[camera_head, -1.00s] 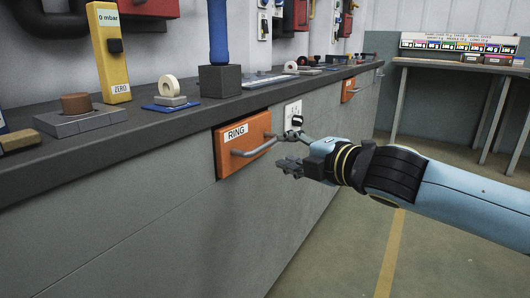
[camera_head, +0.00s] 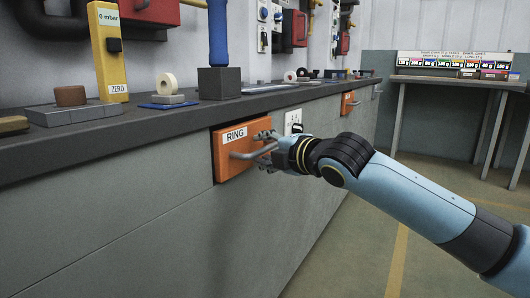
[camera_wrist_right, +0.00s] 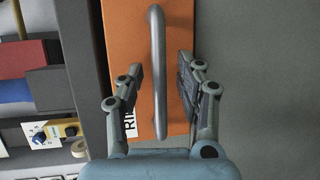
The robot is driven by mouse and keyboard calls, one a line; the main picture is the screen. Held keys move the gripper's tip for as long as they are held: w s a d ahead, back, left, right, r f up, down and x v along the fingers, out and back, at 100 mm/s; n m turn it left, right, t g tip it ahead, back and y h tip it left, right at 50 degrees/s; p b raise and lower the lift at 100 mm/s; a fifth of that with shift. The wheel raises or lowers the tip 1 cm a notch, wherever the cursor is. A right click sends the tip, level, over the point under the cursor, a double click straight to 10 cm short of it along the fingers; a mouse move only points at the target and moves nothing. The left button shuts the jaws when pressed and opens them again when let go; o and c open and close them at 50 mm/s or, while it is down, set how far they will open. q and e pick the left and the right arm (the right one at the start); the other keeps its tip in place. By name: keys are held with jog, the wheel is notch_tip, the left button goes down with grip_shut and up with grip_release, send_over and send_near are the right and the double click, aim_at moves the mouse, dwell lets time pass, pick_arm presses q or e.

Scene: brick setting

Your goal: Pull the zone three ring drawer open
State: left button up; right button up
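The orange RING drawer (camera_head: 228,164) is set in the grey bench front, with a white RING label and a grey bar handle (camera_head: 250,153). It looks flush or nearly flush with the bench front. My right gripper (camera_head: 264,148) is at the right part of the handle. In the right wrist view the gripper (camera_wrist_right: 158,85) is open, with one finger on each side of the handle (camera_wrist_right: 158,60) and a visible gap to each. The orange drawer front (camera_wrist_right: 125,25) lies behind the fingers. My left gripper is in neither current view.
The dark bench top (camera_head: 130,133) overhangs above the drawer. It carries a yellow gauge (camera_head: 110,60), a beige ring on a block (camera_head: 168,88) and a blue post in a dark block (camera_head: 219,80). A white socket (camera_head: 293,120) is right of the drawer. The floor in front is free.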

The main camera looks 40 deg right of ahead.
jog(key=shift+c, duration=0.4)
grip_shut()
